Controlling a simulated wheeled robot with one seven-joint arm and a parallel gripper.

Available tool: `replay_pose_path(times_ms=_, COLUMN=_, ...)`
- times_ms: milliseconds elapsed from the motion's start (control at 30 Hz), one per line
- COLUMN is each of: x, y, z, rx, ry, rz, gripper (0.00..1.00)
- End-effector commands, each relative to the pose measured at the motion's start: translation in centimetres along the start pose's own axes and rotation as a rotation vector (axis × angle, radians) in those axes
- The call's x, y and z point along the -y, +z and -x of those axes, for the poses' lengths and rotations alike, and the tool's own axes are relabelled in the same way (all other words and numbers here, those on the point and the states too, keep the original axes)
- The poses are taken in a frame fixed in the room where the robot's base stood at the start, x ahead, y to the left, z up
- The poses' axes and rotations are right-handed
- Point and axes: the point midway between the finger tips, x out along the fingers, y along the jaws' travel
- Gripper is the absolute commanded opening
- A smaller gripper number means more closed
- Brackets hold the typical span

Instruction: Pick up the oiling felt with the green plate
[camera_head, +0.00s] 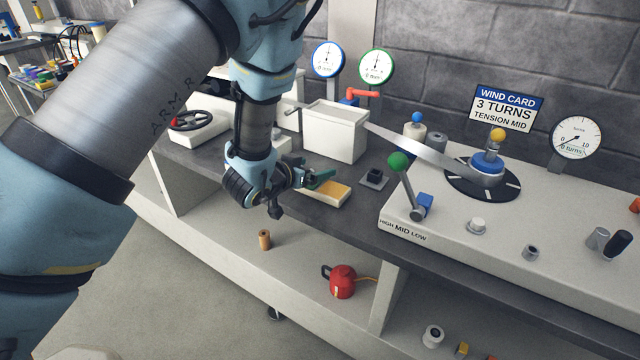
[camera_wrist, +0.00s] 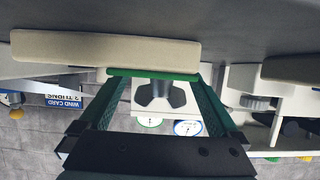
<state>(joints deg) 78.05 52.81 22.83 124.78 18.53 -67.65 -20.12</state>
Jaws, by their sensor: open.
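The oiling felt is a long cream slab (camera_wrist: 105,50) in the wrist view, with a narrow green plate (camera_wrist: 150,74) along part of its lower edge. My gripper (camera_wrist: 160,88) is open, its two dark green-lined fingers on either side of the plate's span. I cannot tell if they touch it. A dark wing-shaped part (camera_wrist: 160,96) shows between the fingers below the plate. In the head view my gripper (camera_head: 322,178) is just above a yellowish pad (camera_head: 334,193) on the dark bench top. The gripper partly hides that area.
A white box (camera_head: 335,133) stands behind my gripper. A small black block (camera_head: 374,179) and a green-knobbed lever (camera_head: 399,163) are to the right. The lower shelf holds a red can (camera_head: 342,281).

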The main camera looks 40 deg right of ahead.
Motion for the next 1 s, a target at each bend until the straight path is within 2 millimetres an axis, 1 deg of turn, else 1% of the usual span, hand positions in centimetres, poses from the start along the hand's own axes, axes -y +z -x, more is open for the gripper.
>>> replay_pose_path(times_ms=200, x=0.02, y=0.00, z=-0.10, rx=-0.001, ry=0.000, rz=0.000, gripper=0.97)
replay_pose_path(times_ms=233, x=0.02, y=0.00, z=-0.10, rx=-0.001, ry=0.000, rz=0.000, gripper=0.95)
replay_pose_path(times_ms=1000, x=0.01, y=0.01, z=-0.07, rx=-0.001, ry=0.000, rz=0.000, gripper=0.09)
